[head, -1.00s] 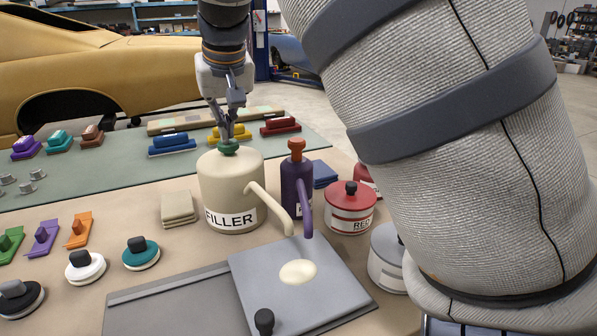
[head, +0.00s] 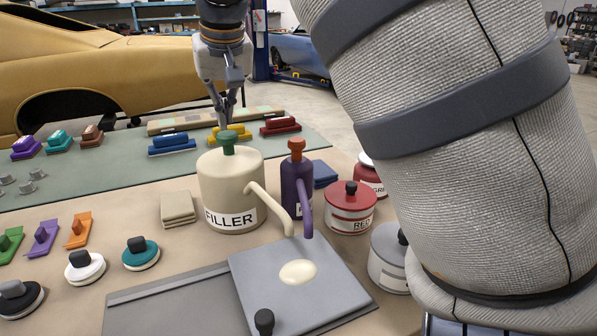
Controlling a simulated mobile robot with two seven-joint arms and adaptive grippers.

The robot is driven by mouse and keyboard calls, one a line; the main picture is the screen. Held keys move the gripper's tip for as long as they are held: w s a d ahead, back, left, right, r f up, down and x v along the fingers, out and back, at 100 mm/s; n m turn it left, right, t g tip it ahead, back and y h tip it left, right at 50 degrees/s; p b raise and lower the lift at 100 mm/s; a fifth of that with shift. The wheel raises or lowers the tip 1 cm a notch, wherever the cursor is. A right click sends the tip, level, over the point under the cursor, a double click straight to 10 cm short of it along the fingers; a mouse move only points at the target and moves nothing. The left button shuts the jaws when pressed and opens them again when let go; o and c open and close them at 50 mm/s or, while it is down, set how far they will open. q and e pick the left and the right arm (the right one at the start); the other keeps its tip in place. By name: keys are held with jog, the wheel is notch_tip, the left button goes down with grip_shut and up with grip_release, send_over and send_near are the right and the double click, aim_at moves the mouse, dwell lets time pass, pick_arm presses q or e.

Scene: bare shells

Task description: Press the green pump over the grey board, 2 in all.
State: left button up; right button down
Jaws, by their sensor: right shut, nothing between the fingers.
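The cream FILLER can (head: 226,178) stands upright on the table. Its green pump (head: 229,145) stands raised on top, and its spout reaches right over the grey board (head: 345,290). A pale cream blob (head: 298,272) lies on the board near the spout tips. My right gripper (head: 226,122) is shut and empty, fingers pointing down, just above the green pump; a small gap or light contact cannot be told apart. My left gripper is not in view.
A purple can with an orange-red pump (head: 297,180) stands close right of the filler can, its spout also over the board. Red tins (head: 350,208) and a grey tin (head: 388,258) stand further right. My large arm link covers the right side.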

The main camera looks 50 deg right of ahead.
notch_tip(320, 180, up, 6)
dwell(0.4)
dwell(0.3)
